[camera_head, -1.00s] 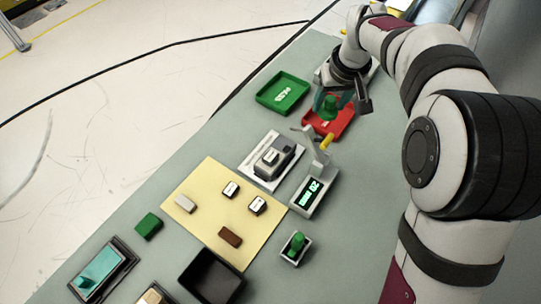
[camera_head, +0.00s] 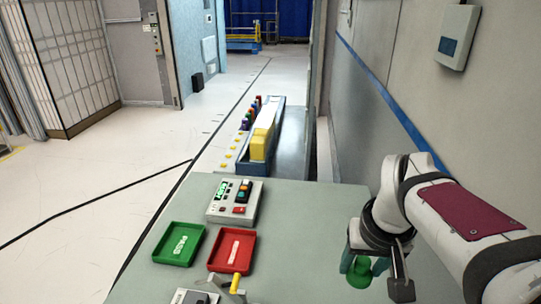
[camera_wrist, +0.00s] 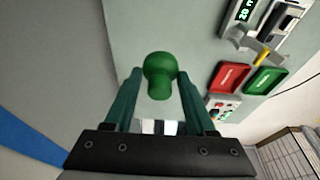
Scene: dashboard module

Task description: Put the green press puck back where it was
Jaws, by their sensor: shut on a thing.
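The green press puck (camera_head: 360,273) has a rounded knob shape. My gripper (camera_head: 361,262) is shut on it, over the right part of the grey-green table (camera_head: 300,215). In the wrist view the puck (camera_wrist: 160,80) sits between the tips of the two green fingers (camera_wrist: 158,78). I cannot tell how high it is above the table. The spot where the puck was before cannot be made out in the current frames.
A red tray (camera_head: 249,250) and a green tray (camera_head: 163,246) lie left of my gripper. A control box (camera_head: 222,217) with a display and buttons stands behind them. A yellow lever (camera_head: 235,283) rises at the front. The table between the red tray and my gripper is clear.

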